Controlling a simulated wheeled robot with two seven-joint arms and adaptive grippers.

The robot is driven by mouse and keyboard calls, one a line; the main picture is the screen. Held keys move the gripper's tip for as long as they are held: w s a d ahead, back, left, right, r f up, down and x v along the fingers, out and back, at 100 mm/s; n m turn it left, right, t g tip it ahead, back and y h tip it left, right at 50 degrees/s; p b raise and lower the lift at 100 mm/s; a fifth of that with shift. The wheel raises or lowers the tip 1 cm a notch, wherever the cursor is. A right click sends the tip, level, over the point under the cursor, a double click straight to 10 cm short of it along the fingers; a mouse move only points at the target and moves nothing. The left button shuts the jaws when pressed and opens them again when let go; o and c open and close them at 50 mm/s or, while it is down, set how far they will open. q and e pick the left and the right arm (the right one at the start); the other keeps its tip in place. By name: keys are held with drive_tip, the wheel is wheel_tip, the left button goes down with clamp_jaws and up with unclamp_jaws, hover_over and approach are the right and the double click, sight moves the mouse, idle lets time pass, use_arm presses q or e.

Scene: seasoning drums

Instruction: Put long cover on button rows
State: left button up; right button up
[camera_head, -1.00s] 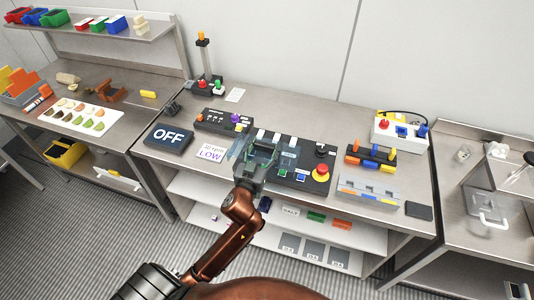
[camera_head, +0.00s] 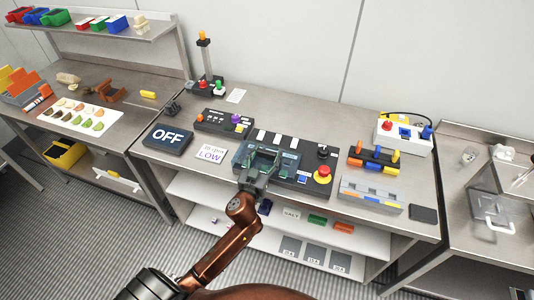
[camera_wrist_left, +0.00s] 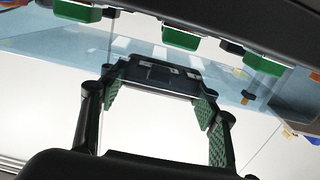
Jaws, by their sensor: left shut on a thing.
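My left gripper (camera_head: 262,166) is over the left part of a black control panel (camera_head: 328,163). It is shut on a see-through bluish long cover (camera_head: 241,154), which lies over the panel's button area. In the left wrist view the cover (camera_wrist_left: 225,82) spans the picture as a clear blue band between and beyond the fingers (camera_wrist_left: 158,108). A blue button (camera_head: 302,179) shows on the panel near a red mushroom button (camera_head: 322,173) and a black knob (camera_head: 322,152). Whether the cover touches the panel is hard to tell. My right gripper is not in view.
To the left are an OFF sign (camera_head: 167,138), a LOW card (camera_head: 210,155) and a small black box (camera_head: 222,122). To the right are a grey block tray (camera_head: 371,197), a coloured switch block (camera_head: 374,159) and a white box (camera_head: 405,136).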

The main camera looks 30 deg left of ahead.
use_arm(q)
drive_tip(key=o, duration=1.2)
drive_tip(key=shift+f, duration=0.1)
drive_tip(key=shift+o, duration=0.2)
drive_tip(key=shift+r, duration=0.2)
drive_tip(key=v, duration=1.2)
